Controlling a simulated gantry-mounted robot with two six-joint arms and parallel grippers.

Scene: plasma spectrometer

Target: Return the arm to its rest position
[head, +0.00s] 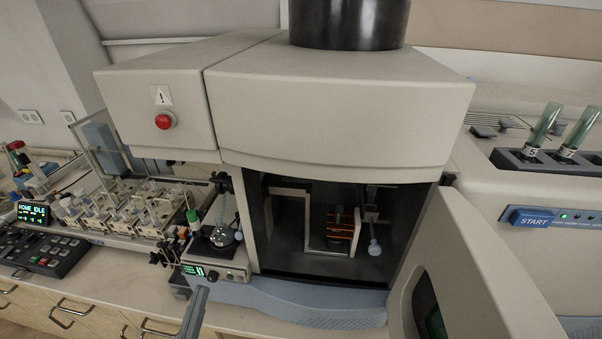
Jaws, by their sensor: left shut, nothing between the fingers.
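My left gripper (197,303) shows at the bottom edge, left of the middle, as a narrow grey shape in front of the bench edge. Its fingers are together with nothing between them. It is below a small stirrer unit (215,263) with a green display and apart from it. Most of the arm is outside the picture. My right gripper is not in view. The spectrometer (340,95) stands in the centre. Its dark chamber (290,235) is open and holds an orange coil (340,224).
The chamber door (470,270) swings out at the right. A flask (222,236) stands on the stirrer. A rack of small vessels (130,205) and a control box (45,255) are at the left. A blue START button (532,217) and tubes (545,122) are at the right.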

